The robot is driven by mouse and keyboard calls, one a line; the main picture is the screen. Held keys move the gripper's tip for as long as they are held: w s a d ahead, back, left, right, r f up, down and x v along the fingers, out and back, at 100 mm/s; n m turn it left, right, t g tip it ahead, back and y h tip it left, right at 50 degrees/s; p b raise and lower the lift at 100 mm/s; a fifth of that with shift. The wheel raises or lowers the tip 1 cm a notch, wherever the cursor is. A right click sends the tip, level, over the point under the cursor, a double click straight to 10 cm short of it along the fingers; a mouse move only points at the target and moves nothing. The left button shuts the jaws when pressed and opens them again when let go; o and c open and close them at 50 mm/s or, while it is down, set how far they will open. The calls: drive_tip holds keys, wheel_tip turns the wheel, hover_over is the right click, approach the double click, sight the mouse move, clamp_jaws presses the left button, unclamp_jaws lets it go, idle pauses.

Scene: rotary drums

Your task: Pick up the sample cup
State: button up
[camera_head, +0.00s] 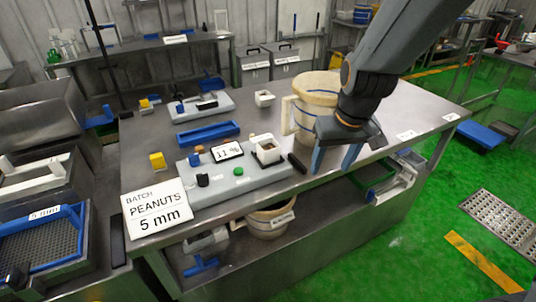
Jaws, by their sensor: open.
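Two small white square cups are in view, and I cannot tell which one the task calls the sample cup. One cup (267,150) sits on the near grey meter (240,186), at its right end. The other cup (264,98) stands alone farther back on the steel table. My gripper (335,160) points down over the table's front right, to the right of the near meter. Its two blue fingers are apart, with nothing visible between them. It is clear of both cups.
A large cream jug (311,98) stands just behind and left of my gripper. A dark bar (297,163) lies between near meter and gripper. A blue tray (208,132), yellow block (157,161) and PEANUTS sign (157,208) are left. The table's right end is mostly clear.

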sight(268, 144)
drive_tip(key=shift+o, duration=1)
drive_tip(key=w+a+n, duration=0.2)
drive_tip(key=w+a, duration=0.3)
drive_tip(key=a, duration=0.2)
drive_tip(key=w+a+r+n+t+y, duration=0.1)
drive_tip(key=w+a, duration=0.4)
drive_tip(key=a, duration=0.3)
drive_tip(key=shift+a+n+y+b, duration=0.3)
drive_tip(key=shift+n, duration=0.1)
drive_tip(key=shift+x, duration=0.95)
drive_tip(key=shift+w+a+f+p, duration=0.1)
drive_tip(key=shift+w+f+p, duration=0.45)
drive_tip(key=shift+f, duration=0.3)
drive_tip(key=shift+w+a+f+p, duration=0.1)
drive_tip(key=shift+w+f+p, duration=0.45)
drive_tip(key=shift+f, duration=0.25)
drive_tip(key=shift+w+a+f+t, duration=0.1)
drive_tip(key=shift+w+f+t, duration=0.2)
drive_tip(key=shift+f, duration=0.35)
drive_tip(key=c, duration=1.3)
drive_tip(key=shift+r, duration=0.1)
drive_tip(key=shift+c, duration=0.2)
